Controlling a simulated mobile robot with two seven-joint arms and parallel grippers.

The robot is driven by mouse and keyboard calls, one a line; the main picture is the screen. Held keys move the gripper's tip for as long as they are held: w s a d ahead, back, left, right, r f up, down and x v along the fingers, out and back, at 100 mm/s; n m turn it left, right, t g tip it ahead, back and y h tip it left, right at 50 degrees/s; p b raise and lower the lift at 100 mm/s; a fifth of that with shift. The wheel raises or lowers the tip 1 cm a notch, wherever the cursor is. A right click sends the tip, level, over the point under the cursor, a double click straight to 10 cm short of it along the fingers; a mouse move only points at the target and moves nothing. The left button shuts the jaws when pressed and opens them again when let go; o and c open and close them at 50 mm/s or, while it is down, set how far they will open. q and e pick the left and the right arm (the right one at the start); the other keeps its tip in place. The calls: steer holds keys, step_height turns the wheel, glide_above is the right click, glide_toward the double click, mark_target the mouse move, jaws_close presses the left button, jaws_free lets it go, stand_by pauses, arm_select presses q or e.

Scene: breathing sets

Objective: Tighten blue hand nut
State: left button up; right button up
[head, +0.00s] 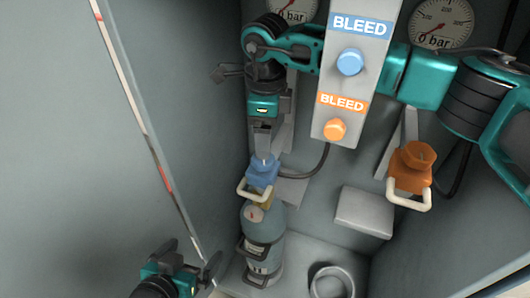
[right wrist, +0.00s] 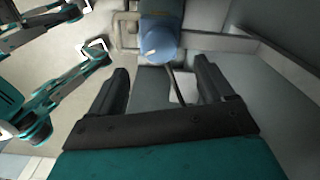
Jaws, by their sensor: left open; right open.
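The blue hand nut (head: 263,170) sits above a grey-blue gas cylinder (head: 266,222) at the left of the alcove in the head view, with a pale handle (head: 256,193) in front of it. My right gripper (head: 263,140) points down just above the nut, apart from it. In the right wrist view its two fingers (right wrist: 162,82) are open and empty, and the blue nut (right wrist: 160,38) shows beyond them at the top. My left gripper (head: 190,262) is open and empty at the bottom left of the head view, well away from the nut.
A grey panel (head: 352,95) carries a blue bleed knob (head: 350,62) and an orange bleed knob (head: 335,130), in front of my right arm. An orange hand nut (head: 412,168) is at the right. A hose (head: 315,168), a grey block (head: 365,210) and an empty ring (head: 331,282) are nearby.

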step_height(320, 180, down, 6)
steer(key=shift+f, duration=0.1)
steer(key=shift+c, duration=0.2)
steer(key=c, duration=1)
steer(key=shift+m, duration=0.4)
steer(key=shift+s+a+m, duration=0.1)
steer(key=shift+m, duration=2.6)
steer(key=o, duration=1)
